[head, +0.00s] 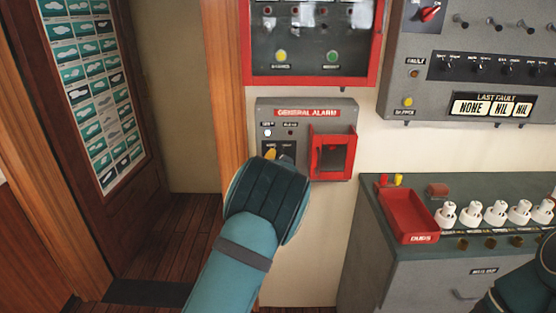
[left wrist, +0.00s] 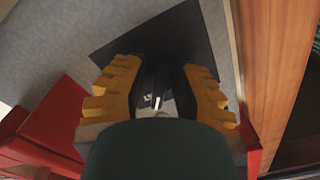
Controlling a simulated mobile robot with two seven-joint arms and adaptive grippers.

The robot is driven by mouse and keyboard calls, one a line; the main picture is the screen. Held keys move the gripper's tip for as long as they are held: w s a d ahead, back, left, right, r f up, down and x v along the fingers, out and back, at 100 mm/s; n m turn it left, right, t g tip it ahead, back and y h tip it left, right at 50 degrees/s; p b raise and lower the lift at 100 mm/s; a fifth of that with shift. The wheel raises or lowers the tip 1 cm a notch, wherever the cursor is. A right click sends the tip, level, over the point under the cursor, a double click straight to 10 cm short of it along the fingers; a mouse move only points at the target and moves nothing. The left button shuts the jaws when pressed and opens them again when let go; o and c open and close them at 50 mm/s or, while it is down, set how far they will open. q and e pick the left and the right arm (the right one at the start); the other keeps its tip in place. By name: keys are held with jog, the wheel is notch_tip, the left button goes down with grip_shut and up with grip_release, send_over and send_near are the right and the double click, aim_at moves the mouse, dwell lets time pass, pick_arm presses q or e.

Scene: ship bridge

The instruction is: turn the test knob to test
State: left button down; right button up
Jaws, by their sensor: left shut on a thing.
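The general alarm panel (head: 305,108) is a grey box on the cream wall in the head view, with a red label strip. Its test knob is mostly hidden there behind my left gripper (head: 279,155). In the left wrist view, the dark knob (left wrist: 160,82) with a white mark stands on a black plate (left wrist: 180,40). The yellow ribbed fingers of my left gripper (left wrist: 160,95) are shut on it, one on each side. The knob's setting and its lettering cannot be read.
A red-framed box (head: 332,152) juts from the panel just right of my left gripper. A red-framed cabinet (head: 312,80) hangs above. A wooden post (head: 226,90) stands left. A grey console with a red tray (head: 408,216) is at lower right.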

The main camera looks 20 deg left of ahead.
pick_arm(q)
jog(key=c, duration=0.7)
grip_release()
jog(key=shift+w, duration=0.1)
jog(key=v, duration=1.2)
